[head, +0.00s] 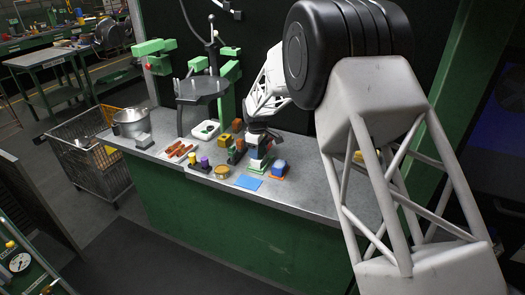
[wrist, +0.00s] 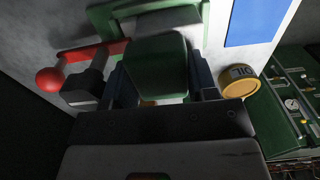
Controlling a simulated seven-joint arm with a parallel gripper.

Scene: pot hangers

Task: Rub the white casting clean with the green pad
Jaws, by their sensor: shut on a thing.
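My gripper (wrist: 163,85) is shut on a green pad (wrist: 155,68), which sits between its two dark fingers in the wrist view. The white casting (wrist: 165,22) lies just beyond the pad, partly hidden by it. A green holder (wrist: 103,20) is around the casting. The pad overlaps the casting's near side in this view; I cannot tell whether they touch. In the head view my gripper (head: 262,135) is low over the bench at the casting (head: 254,153), which is small there, with green around it. Any dirt on the casting is too small or dark to tell.
A red-knobbed lever (wrist: 52,79) is left of the holder. A yellow tin (wrist: 240,80) and a blue sheet (wrist: 254,20) lie to the right. The front right is bare.

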